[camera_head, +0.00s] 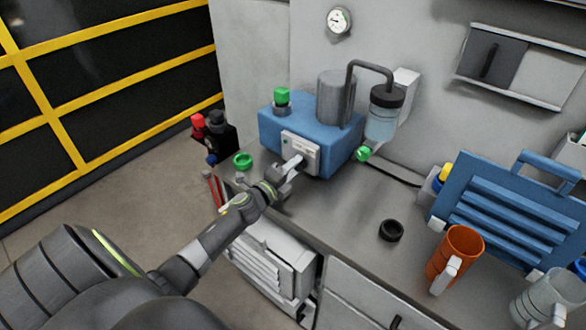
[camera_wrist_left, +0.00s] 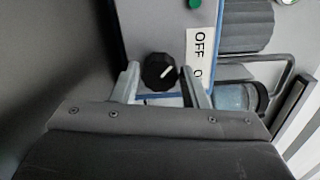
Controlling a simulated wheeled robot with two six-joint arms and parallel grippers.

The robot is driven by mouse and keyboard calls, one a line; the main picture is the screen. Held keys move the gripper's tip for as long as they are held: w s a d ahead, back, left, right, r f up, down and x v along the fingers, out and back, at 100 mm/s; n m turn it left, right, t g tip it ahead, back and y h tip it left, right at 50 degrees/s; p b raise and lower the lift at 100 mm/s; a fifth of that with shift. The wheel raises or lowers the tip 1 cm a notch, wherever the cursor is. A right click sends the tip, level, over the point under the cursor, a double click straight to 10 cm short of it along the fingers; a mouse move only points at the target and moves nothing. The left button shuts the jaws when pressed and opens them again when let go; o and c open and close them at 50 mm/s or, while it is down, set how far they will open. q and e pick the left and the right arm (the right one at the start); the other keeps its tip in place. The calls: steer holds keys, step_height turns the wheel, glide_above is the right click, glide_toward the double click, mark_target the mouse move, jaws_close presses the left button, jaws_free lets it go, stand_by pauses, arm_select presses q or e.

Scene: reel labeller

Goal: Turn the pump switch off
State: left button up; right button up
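The pump is a blue box (camera_head: 345,150) on the bench with a grey cylinder and a glass jar. Its switch panel (camera_head: 301,152) faces me on the front. In the left wrist view the switch is a round black knob (camera_wrist_left: 158,76) with a white pointer line slanting up and right. A white label (camera_wrist_left: 199,52) beside it reads "OFF", turned sideways; more lettering below is partly hidden. My left gripper (camera_head: 294,165) is at the panel. In the left wrist view its fingers are apart on either side of the knob, with narrow gaps visible. My right gripper is not in view.
A black ring (camera_head: 391,230), an orange mug (camera_head: 457,257), a clear mug (camera_head: 543,297) and a blue rack (camera_head: 510,208) stand right. The bench (camera_head: 350,212) is bare in front of the pump.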

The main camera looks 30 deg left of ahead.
arm_select(q)
steer(key=o, duration=0.3)
steer(key=shift+s, duration=0.3)
steer(key=s+b, duration=0.1)
steer(key=s, duration=0.1)
steer(key=s+b, duration=0.1)
steer(key=s, duration=0.5)
steer(key=shift+s+a+f+b, duration=0.25)
steer(key=shift+a+b, duration=0.1)
steer(key=shift+b, duration=0.05)
steer(key=shift+s+a+r+b, duration=0.15)
steer(key=shift+s+a+b, duration=0.05)
steer(key=shift+s+b, duration=2)
steer(key=shift+s+a+r+b, duration=0.1)
steer(key=shift+s+a+b, duration=0.05)
steer(key=shift+s+b, duration=2.05)
steer(key=shift+w, duration=0.3)
